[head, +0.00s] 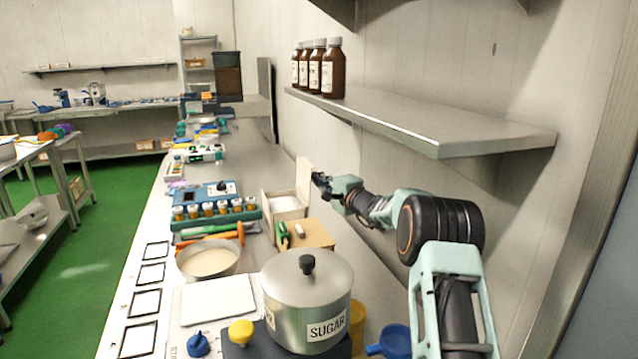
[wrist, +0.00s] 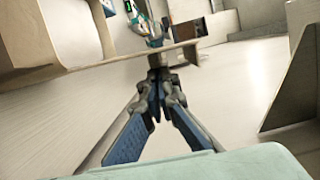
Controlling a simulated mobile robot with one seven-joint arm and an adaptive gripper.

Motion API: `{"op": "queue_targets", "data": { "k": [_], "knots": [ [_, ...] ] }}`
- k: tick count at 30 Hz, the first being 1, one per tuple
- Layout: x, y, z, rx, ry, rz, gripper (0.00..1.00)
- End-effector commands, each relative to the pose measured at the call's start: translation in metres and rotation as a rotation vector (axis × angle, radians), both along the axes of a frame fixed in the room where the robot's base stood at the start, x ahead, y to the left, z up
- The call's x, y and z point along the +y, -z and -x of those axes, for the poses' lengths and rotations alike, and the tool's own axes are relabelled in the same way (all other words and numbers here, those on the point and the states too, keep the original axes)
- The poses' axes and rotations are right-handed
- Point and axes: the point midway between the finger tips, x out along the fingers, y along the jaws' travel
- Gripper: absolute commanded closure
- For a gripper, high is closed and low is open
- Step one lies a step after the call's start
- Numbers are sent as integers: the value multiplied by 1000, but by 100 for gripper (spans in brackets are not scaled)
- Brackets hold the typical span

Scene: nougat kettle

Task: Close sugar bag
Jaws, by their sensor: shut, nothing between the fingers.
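I cannot make out a bag. A lidded steel pot (head: 307,298) labelled SUGAR stands at the front of the counter. Behind it is a pale open-topped box (head: 283,207) with white inside and a tan panel (head: 303,180) standing upright at its right side, like a raised lid. My gripper (head: 319,180) is at the panel's right, wall-facing side, close to its upper part. In the wrist view, my gripper (wrist: 157,76) has its fingertips together at the panel's long thin edge (wrist: 115,60). Whether they touch it is unclear. The fingers hold nothing.
A wooden block (head: 312,234) with green and white items sits between pot and box. A rack of small jars (head: 215,209) and a bowl (head: 208,259) are to the left. A shelf (head: 420,125) with brown bottles (head: 318,68) overhangs on the right, along the wall.

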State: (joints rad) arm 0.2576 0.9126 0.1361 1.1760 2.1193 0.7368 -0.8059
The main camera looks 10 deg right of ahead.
Motion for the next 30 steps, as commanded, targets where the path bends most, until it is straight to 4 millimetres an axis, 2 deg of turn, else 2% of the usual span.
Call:
{"op": "queue_targets", "data": {
  "k": [14, 30],
  "knots": [
    [10, 0, 2, -26, -2, 116, 100],
    [45, -6, 9, -112, -1, 540, 100]
  ]
}}
